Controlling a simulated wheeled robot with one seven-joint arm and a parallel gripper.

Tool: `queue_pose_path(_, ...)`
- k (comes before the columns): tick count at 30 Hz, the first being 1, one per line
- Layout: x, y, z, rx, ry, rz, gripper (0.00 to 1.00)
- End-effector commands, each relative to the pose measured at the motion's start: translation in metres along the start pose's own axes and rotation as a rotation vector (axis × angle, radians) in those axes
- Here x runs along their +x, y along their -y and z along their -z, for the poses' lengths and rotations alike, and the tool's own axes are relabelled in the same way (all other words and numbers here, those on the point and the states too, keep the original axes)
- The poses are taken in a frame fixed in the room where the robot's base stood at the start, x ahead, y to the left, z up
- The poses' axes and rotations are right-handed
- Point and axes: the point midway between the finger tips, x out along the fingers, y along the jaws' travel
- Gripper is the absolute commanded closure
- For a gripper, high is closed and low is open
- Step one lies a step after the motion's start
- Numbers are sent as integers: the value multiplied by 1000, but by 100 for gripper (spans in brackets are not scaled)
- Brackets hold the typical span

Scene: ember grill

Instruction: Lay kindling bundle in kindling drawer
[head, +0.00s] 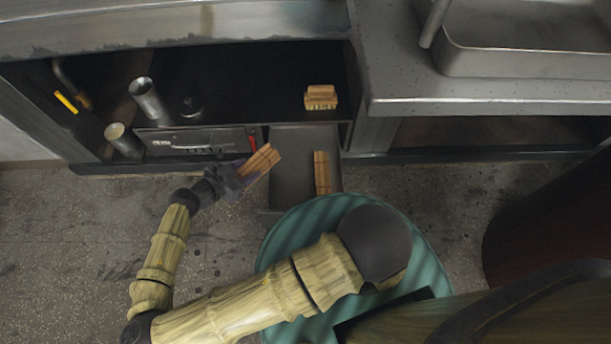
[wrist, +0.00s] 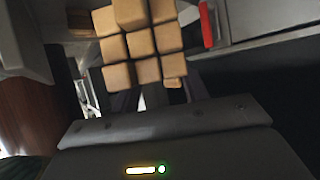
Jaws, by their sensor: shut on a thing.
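My gripper (head: 241,172) is shut on a kindling bundle (head: 261,159), a block of light wooden sticks. The bundle is tilted and sits at the left edge of the open kindling drawer (head: 291,170) in the head view; its height above the drawer is hard to tell. In the wrist view the square stick ends of the held bundle (wrist: 139,44) face the camera, and they hide the fingertips. Another bundle (head: 322,172) lies inside the drawer along its right side. The left part of the drawer floor is bare.
A further wooden bundle (head: 320,97) rests on the dark shelf above the drawer. Metal cylinders (head: 147,98) stand on the shelf's left. A panel with a red handle (head: 252,140) is just left of the drawer. A steel counter with a tray (head: 520,55) is at right.

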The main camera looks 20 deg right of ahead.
Motion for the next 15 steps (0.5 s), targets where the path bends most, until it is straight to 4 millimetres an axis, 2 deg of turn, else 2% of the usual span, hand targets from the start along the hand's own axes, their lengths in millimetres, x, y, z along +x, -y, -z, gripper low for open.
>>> queue_pose_path(1,12,0,-24,-1,-2,-1,83)
queue_pose_path(5,24,-1,-47,0,0,-4,83)
queue_pose_path(8,26,-2,-52,1,1,-6,83)
queue_pose_path(15,26,-2,-51,1,2,-7,83)
